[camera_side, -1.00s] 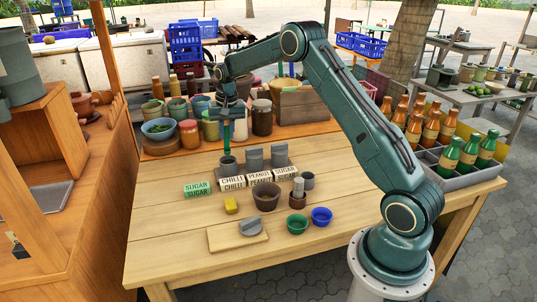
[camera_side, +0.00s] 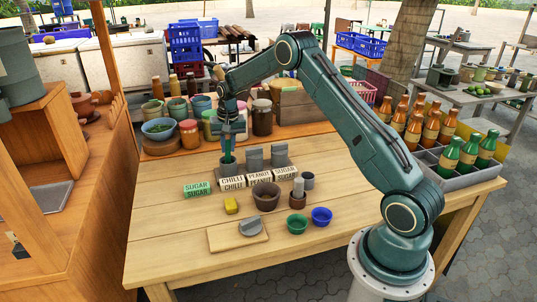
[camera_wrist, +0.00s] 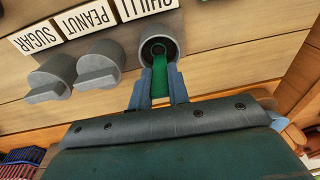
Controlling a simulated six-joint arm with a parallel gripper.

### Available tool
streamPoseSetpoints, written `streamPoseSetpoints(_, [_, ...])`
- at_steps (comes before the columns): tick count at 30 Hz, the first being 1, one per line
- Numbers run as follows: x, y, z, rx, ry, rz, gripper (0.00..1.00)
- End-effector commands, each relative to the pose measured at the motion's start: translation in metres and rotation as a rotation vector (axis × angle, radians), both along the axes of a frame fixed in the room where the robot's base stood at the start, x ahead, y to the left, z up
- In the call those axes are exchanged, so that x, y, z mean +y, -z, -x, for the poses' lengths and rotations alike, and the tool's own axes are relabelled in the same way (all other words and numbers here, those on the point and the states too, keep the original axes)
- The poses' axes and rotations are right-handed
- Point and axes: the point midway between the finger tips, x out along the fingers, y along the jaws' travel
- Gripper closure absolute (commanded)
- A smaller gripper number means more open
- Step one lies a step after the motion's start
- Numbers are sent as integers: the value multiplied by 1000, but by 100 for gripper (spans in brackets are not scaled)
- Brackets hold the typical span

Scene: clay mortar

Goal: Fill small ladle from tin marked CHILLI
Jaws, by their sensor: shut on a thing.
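My gripper (camera_side: 228,136) is shut on the green handle of the small ladle (camera_wrist: 160,76), between its two blue-grey fingers in the wrist view. The open grey tin (camera_side: 228,170) stands behind the CHILLI sign (camera_side: 232,184). In the wrist view I look down at the tin's round mouth (camera_wrist: 158,44). The ladle's lower end goes into that mouth. Its bowl is hidden, and I cannot tell whether it holds any chilli.
Two lidded grey tins (camera_wrist: 98,65) stand beside it, behind the PEANUT (camera_side: 260,177) and SUGAR signs. A brown bowl (camera_side: 266,196), a green bowl (camera_side: 297,224) and a blue bowl (camera_side: 322,216) stand in front. A grey lid (camera_side: 250,227) lies on a board.

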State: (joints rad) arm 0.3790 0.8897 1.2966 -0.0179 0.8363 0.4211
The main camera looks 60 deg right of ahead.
Motion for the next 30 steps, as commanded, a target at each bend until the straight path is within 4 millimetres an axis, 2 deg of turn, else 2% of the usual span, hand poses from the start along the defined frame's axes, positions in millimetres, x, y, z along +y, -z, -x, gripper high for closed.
streamPoseSetpoints(17, [0,1,0,0,0,0,100])
streamPoseSetpoints(30, [0,9,0,0,0,0,100])
